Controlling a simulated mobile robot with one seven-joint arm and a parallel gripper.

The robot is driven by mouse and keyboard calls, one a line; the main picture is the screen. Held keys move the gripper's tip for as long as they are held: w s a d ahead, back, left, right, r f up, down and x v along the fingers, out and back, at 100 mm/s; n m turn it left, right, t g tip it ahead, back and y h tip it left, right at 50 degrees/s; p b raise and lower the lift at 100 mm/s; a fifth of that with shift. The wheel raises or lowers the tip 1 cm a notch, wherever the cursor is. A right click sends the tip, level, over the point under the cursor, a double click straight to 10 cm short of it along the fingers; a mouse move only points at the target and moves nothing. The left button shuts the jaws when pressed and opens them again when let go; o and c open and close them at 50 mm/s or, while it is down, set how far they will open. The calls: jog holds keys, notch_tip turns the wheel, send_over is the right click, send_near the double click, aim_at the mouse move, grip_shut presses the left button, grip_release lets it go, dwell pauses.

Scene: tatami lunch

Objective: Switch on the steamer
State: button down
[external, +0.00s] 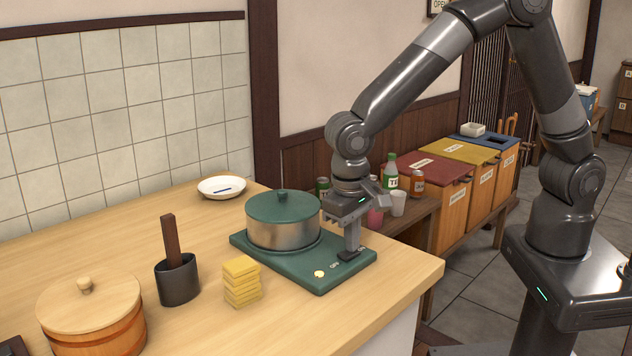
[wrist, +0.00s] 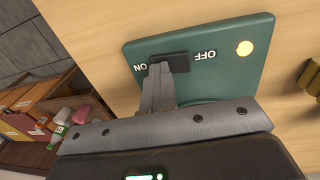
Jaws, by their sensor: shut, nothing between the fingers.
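The steamer's green base (external: 300,276) lies on the wooden counter, with a steel pot (external: 283,233) under a green lid (external: 283,206). Its black switch (wrist: 181,58) sits between the ON label (wrist: 141,67) and the OFF label (wrist: 204,55). A round lamp (wrist: 245,48) beyond OFF is bright yellow and looks lit; it also shows in the external view (external: 319,273). My gripper (wrist: 160,68) is shut and empty, pointing down, with its tips at the ON end of the switch. They appear to touch it and hide part of it.
Yellow sponges (external: 241,282), a black holder with a wooden handle (external: 176,278) and a lidded wooden tub (external: 92,318) stand left of the steamer. A white plate (external: 221,187) lies behind. Bottles (external: 390,172) and a cup (external: 398,203) stand on a lower bench to the right.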

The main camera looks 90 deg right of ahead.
aim_at(345, 254)
jog(key=shift+a, duration=0.1)
jog(key=shift+w+a+r, duration=0.1)
jog(key=shift+w+a, duration=0.35)
jog(key=shift+w, duration=0.1)
jog(key=shift+r, duration=0.15)
notch_tip(345, 254, up, 14)
jog(key=w+a, duration=0.1)
jog(key=shift+w+a+f, duration=0.15)
jog(key=shift+a+f, duration=0.05)
jog(key=shift+d, duration=0.1)
jog(key=shift+s+d, duration=0.4)
jog(key=shift+s, duration=0.1)
